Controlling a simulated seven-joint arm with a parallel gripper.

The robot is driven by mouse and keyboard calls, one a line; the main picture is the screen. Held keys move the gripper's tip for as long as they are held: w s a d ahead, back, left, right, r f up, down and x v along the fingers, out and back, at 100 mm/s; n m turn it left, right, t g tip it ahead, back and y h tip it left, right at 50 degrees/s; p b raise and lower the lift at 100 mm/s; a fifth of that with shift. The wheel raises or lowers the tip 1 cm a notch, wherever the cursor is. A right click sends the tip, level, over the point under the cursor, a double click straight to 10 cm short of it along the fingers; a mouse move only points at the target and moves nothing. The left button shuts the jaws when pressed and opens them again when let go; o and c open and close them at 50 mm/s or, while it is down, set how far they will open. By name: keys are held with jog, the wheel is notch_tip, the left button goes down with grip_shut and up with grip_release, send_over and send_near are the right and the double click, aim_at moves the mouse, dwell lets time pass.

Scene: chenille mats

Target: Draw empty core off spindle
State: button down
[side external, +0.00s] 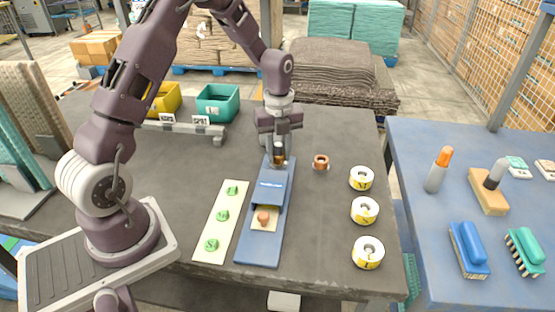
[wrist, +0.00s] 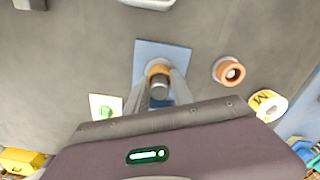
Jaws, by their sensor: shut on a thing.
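The blue stand (side external: 262,240) lies on the dark mat. Its far end also shows in the wrist view (wrist: 147,48). My gripper (side external: 279,157) points down over that far end, with its fingers at the spindle. In the wrist view my gripper (wrist: 160,85) is shut on the tan-orange core (wrist: 156,66), one finger on each side. A grey, round-ended spindle (wrist: 159,88) shows between the fingers, with the core around it or close against it. I cannot tell how far along the spindle the core sits. The fingers hide part of both.
A copper-coloured ring (side external: 321,162) lies right of the spindle. Several white rolls with yellow labels (side external: 364,210) line the right side. A pale strip with green discs (side external: 222,215) lies left of the stand. Yellow and teal bins (side external: 217,103) stand behind a grey rail.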

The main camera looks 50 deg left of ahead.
jog(key=shift+r, duration=4.45)
